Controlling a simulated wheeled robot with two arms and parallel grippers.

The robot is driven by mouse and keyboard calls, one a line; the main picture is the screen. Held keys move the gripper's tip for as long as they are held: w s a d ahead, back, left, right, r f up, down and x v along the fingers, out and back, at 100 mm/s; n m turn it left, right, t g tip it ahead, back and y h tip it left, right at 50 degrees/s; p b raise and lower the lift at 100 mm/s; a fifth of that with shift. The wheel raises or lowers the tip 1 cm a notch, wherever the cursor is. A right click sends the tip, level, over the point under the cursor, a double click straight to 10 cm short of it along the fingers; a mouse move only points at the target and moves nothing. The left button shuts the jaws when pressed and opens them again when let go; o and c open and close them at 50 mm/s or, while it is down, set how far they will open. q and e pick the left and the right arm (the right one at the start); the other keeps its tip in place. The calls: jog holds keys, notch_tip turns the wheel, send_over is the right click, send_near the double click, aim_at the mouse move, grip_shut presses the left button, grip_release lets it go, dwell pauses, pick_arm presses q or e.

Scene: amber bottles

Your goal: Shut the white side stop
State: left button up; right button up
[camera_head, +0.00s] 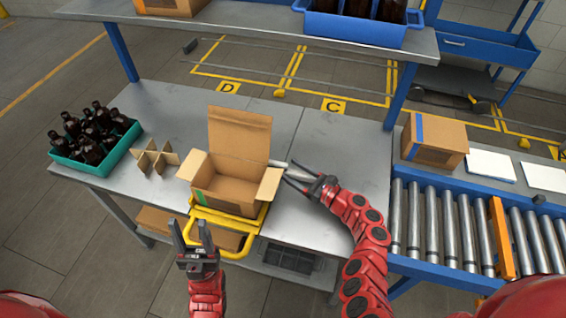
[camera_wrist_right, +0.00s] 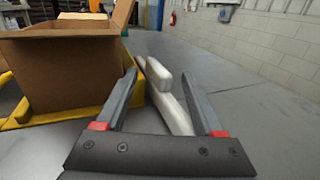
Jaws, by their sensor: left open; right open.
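The white side stop (camera_wrist_right: 172,110) lies beside the box's right side in the right wrist view, a pale bar with a short raised piece. It shows as a thin white strip (camera_head: 277,163) in the head view. My right gripper (camera_head: 289,173) is open, with the stop between its spread fingers (camera_wrist_right: 158,76) in the wrist picture; I cannot tell whether they touch. An open cardboard box (camera_head: 222,190), flaps up and out, sits in a yellow frame (camera_head: 240,220). My left gripper (camera_head: 191,229) is open and empty in front of the frame.
A teal crate (camera_head: 102,162) of amber bottles and a cardboard divider (camera_head: 154,159) stand to the left on the grey table (camera_head: 180,110). A shelf (camera_head: 255,28) crosses above the table's back.

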aim_at(284, 167)
jog(key=shift+x, duration=1.95)
grip_shut()
jog(key=shift+a+f, duration=0.1)
